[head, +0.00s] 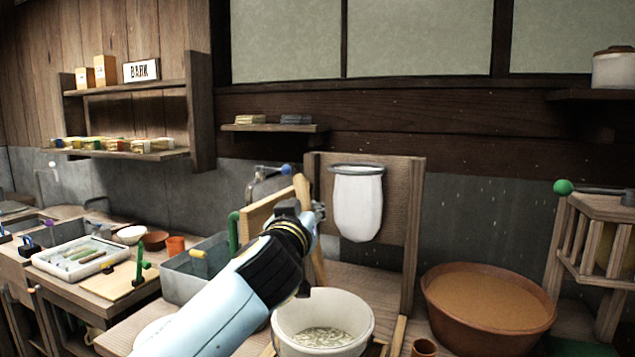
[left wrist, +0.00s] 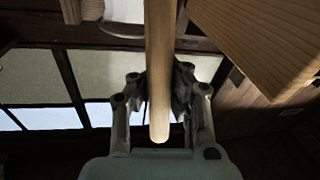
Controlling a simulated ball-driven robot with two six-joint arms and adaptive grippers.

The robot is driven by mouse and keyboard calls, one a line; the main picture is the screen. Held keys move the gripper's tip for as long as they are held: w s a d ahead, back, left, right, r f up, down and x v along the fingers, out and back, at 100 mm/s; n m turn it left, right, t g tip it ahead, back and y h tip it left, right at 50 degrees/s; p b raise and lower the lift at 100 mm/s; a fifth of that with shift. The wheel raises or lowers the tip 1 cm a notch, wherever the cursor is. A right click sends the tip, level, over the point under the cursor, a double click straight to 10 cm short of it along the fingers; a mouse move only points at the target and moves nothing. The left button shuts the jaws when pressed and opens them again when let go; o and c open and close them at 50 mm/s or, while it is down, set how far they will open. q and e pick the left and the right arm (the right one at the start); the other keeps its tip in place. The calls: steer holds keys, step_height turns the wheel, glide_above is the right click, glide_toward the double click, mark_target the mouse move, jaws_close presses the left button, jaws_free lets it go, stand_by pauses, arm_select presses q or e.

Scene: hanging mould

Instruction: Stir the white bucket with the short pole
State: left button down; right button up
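The white bucket (head: 283,325) stands at the bottom centre of the head view, with pale strips in its bottom. My left gripper (head: 314,212) is above and behind the bucket's rim. In the left wrist view the gripper (left wrist: 161,92) is shut on the short pole (left wrist: 160,50), a pale round wooden rod with a rounded end. In the head view a pale wooden length (head: 318,265), seemingly the pole, slants down from the gripper towards the bucket's back rim. I cannot tell whether its lower end is inside the bucket. My right gripper is not in view.
A white hanging bag (head: 358,205) hangs from a ring on a wooden board behind the bucket. A large brown tub (head: 488,345) stands to the right, a small brown cup (head: 425,347) between. A grey basin (head: 190,285) and a white tray (head: 50,262) lie left.

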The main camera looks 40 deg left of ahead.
arm_select(q)
steer(key=shift+s+f, duration=0.15)
steer(key=shift+f, duration=0.25)
steer(key=shift+s+a+f+b, duration=0.15)
steer(key=shift+s+f+b, duration=0.2)
steer(key=shift+f+b, duration=0.15)
step_height(320, 180, down, 17)
steer(key=w+b, duration=0.1)
steer(key=b, duration=1.6)
steer(key=shift+f, duration=0.2)
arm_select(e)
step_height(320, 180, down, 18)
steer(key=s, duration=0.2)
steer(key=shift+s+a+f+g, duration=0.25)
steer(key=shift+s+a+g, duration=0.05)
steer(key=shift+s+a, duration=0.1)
arm_select(q)
steer(key=shift+d, duration=0.25)
